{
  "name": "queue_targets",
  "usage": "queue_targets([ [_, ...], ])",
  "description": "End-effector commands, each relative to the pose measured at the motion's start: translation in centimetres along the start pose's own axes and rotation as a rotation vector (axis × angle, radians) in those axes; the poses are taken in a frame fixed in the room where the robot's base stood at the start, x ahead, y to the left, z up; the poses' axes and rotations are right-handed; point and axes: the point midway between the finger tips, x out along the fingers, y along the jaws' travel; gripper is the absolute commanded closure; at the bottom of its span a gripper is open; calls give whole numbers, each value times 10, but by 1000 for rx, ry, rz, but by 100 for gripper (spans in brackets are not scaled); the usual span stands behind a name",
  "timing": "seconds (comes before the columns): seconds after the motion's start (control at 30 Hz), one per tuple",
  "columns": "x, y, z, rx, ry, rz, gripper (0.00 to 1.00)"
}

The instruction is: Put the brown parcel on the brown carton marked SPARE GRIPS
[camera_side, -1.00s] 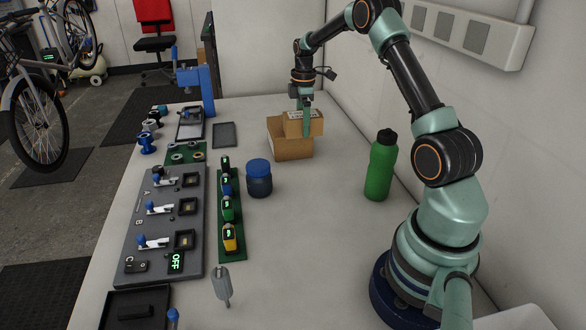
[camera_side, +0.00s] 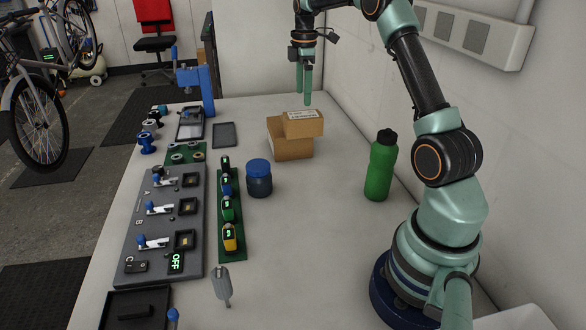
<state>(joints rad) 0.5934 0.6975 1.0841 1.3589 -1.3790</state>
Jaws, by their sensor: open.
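The brown parcel (camera_side: 303,128) has a pale label on its top and rests on the brown carton (camera_side: 292,152), toward the carton's right side. The carton stands on the bench near the back wall; its SPARE GRIPS marking cannot be read at this size. My gripper (camera_side: 304,98) is open and empty, with its green fingers pointing down a little above the parcel and apart from it.
A green bottle (camera_side: 381,166) stands to the right, near my arm's base. A blue-lidded jar (camera_side: 259,178) stands left of the middle. A grey switch panel (camera_side: 128,250) and a green battery strip (camera_side: 234,256) lie at the left. The bench front middle is clear.

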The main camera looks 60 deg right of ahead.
Motion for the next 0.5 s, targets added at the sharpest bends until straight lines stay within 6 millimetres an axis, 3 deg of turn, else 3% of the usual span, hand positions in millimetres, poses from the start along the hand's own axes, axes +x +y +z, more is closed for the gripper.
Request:
queue_targets([
  [0.27,-26,-4,-5,8,2,8,0],
  [0.37,-39,-16,-18,43,8,32,0],
  [0.5,-65,-51,-47,134,35,88,0],
])
